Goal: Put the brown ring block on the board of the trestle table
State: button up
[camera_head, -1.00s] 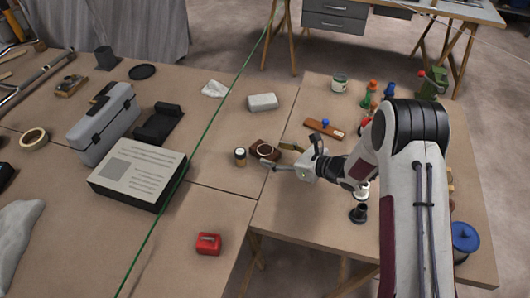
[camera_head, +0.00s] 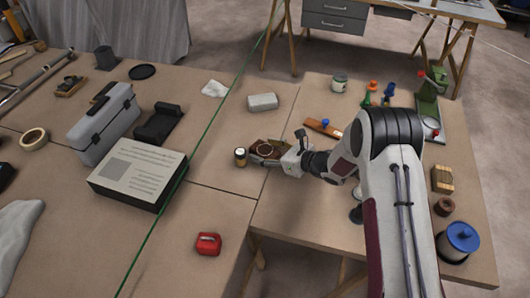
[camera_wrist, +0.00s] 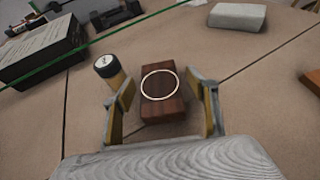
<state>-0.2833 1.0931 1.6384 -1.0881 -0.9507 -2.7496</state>
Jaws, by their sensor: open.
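The brown ring block (camera_head: 262,144), a dark wooden block with a pale ring on top, lies near the right edge of the left worktop (camera_head: 215,230). My gripper (camera_head: 268,152) is open and low at the block. In the wrist view the block (camera_wrist: 162,108) sits between the two spread fingers of my gripper (camera_wrist: 160,90), with visible gaps on both sides. The trestle table (camera_head: 300,215) on the right has a brown board top and wooden legs; its left edge runs just right of the block. My arm covers part of it.
A grey block (camera_head: 262,102) lies behind.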

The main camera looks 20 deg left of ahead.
aim_at(264, 150)
jog(key=shift+a+f, duration=0.1)
jog(key=shift+a, duration=0.1)
dwell(0.4)
jog(key=c, duration=1.3)
jog(key=shift+c, duration=0.3)
jog(key=shift+r, duration=5)
jog(key=shift+r+g, duration=0.15)
jog(key=shift+g, duration=0.15)
